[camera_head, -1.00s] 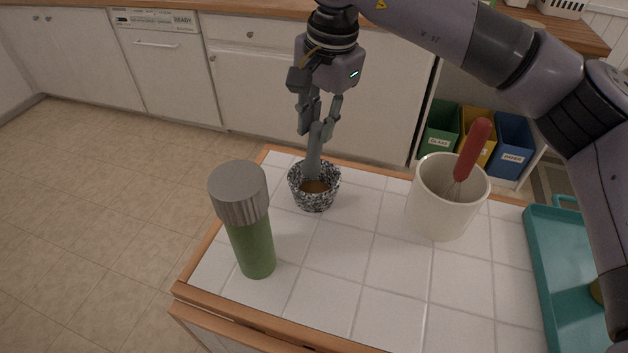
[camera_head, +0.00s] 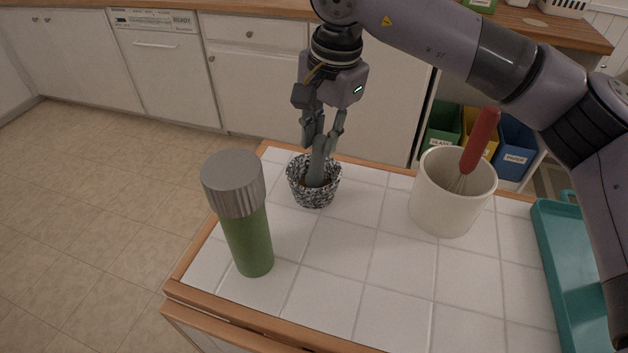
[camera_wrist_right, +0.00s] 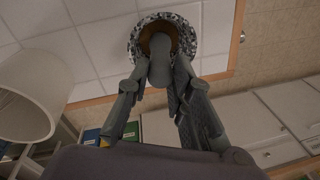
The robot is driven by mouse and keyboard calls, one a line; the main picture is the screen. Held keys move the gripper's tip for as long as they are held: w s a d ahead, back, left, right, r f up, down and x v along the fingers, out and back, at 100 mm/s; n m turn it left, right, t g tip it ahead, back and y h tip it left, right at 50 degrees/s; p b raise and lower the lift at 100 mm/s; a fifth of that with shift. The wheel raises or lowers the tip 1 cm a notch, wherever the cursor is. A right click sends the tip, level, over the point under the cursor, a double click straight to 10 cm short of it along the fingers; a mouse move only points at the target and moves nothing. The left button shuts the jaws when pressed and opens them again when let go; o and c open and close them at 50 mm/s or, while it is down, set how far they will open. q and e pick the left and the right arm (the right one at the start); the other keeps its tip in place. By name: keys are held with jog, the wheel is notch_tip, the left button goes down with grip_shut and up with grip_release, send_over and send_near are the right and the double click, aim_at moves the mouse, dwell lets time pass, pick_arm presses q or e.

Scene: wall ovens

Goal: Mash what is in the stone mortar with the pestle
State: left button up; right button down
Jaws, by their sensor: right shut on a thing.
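The speckled black-and-white stone mortar (camera_head: 314,193) stands upright on the white tiled top, near its far left corner. My right gripper (camera_head: 321,143) is above the mortar and shut on the grey pestle (camera_head: 316,171), whose lower end is down inside the bowl. In the right wrist view the pestle (camera_wrist_right: 160,62) points into the mortar (camera_wrist_right: 135,42), with brown contents (camera_wrist_right: 147,35) showing beside its rounded end. I cannot tell whether the pestle touches the bottom. My left gripper is not in view.
A green bottle with a grey lid (camera_head: 247,232) stands front left of the mortar. A cream crock (camera_head: 446,205) with a red-handled whisk (camera_head: 479,142) stands to the right. A teal tray (camera_head: 572,262) lies at the far right. The middle tiles are clear.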

notch_tip(320, 180, up, 6)
jog(key=p, duration=0.4)
jog(key=shift+r, duration=0.2)
jog(key=shift+r+p, duration=0.55)
jog(key=shift+r, duration=0.1)
